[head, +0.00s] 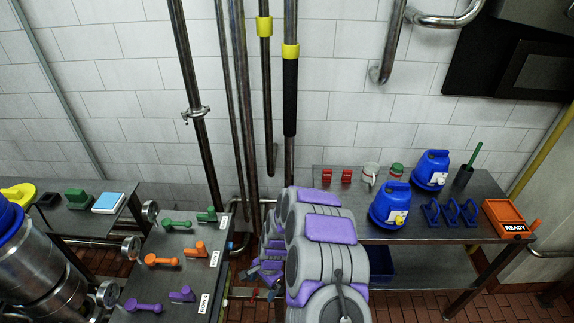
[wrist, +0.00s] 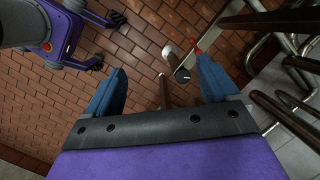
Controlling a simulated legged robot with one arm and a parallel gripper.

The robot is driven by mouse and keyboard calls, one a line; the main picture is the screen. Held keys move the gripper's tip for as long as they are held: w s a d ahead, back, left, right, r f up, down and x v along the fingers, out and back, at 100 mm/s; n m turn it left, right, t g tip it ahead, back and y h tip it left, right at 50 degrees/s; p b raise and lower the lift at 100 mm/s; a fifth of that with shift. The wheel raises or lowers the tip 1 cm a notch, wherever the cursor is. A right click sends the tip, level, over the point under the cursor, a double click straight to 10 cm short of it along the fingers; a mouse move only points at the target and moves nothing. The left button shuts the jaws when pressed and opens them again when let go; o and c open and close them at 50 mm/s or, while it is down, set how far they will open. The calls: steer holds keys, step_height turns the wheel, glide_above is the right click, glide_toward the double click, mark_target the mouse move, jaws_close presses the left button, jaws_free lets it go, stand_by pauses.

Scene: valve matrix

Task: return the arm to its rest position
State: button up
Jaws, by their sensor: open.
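My gripper (wrist: 160,66) shows in the wrist view with its two blue fingers spread wide apart and nothing between them. Beyond the fingers are the brick floor (wrist: 125,45) and some pipes. In the head view my grey and purple arm fills the bottom middle, folded close to the camera. The gripper's fingers are not clear there. The valve panel (head: 190,238) lies left of my arm, with green, orange and purple handles in rows and white labels along its right edge.
Vertical pipes (head: 243,90) stand behind my arm. A metal table (head: 400,232) at right holds blue jugs (head: 391,205), blue clamp-like items and an orange tray (head: 507,220). Steel drums (head: 40,262) stand at far left. Open brick floor shows below the right table.

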steer(key=s+d+r+n+b, duration=0.1)
steer(key=s+d+r+n, duration=0.15)
steer(key=r, duration=0.65)
steer(key=s+d+r+n, duration=0.2)
steer(key=s+r, duration=0.2)
steer(key=r, duration=0.4)
steer(key=s+d+r+n+b, duration=0.1)
steer(key=s+d+r+n, duration=0.15)
steer(key=r, duration=0.65)
steer(key=s+d+r+n+h+b, duration=0.1)
steer(key=s+d+r, duration=0.3)
steer(key=s+d, duration=0.3)
steer(key=s+d+r+n+h+b, duration=0.1)
steer(key=s+d+r, duration=0.3)
steer(key=s+d, duration=0.4)
steer(key=s, duration=0.7)
steer(key=shift+s+d+r, duration=0.15)
steer(key=shift+s+r, duration=0.05)
steer(key=shift+c, duration=0.4)
